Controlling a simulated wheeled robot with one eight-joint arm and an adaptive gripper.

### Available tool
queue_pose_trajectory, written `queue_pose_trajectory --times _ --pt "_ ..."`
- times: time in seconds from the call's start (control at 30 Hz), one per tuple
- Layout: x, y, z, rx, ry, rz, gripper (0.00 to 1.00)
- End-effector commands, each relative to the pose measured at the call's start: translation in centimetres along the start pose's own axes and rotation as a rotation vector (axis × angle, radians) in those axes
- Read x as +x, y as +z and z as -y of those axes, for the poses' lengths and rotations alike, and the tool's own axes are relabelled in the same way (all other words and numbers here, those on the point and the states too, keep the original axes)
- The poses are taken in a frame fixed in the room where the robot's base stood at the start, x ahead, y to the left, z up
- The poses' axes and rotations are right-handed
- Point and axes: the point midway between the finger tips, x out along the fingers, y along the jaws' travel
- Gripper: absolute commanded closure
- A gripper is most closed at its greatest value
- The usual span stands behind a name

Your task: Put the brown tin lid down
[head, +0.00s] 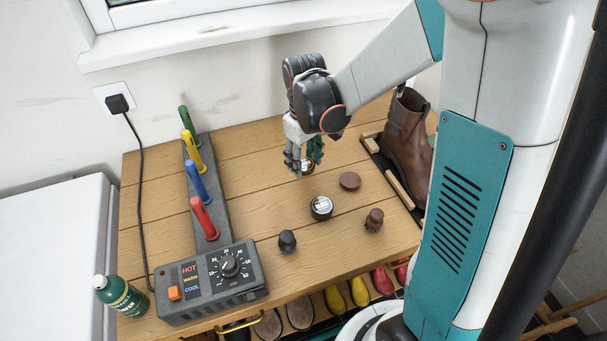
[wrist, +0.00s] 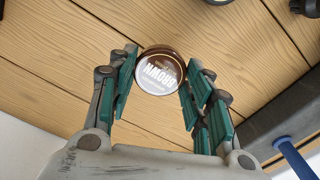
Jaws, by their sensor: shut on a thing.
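In the head view the gripper (head: 304,166) points down over the rear middle of the wooden bench top (head: 250,156), and the fingers partly hide the lid (head: 307,167). I cannot tell the exact gap below the lid. A brown round disc (head: 350,181), seemingly the open brown tin, lies on the bench to the right.
A black labelled tin (head: 321,208) stands in front of the gripper. A dark brush (head: 287,241) and a brown brush (head: 374,220) stand nearer. The boot dryer (head: 211,284) with coloured pegs is left, a brown boot (head: 405,140) right. Bare wood lies left of the gripper.

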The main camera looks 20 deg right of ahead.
Motion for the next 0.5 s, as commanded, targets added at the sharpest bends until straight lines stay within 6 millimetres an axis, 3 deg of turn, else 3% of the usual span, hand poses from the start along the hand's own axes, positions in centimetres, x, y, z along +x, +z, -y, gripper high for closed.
queue_pose_trajectory --times 0.23,0.5 --pt "1.7 0.0 0.0 0.0 0.0 0.0 0.65" --pt "5.1 0.0 0.0 0.0 0.0 0.0 0.65"
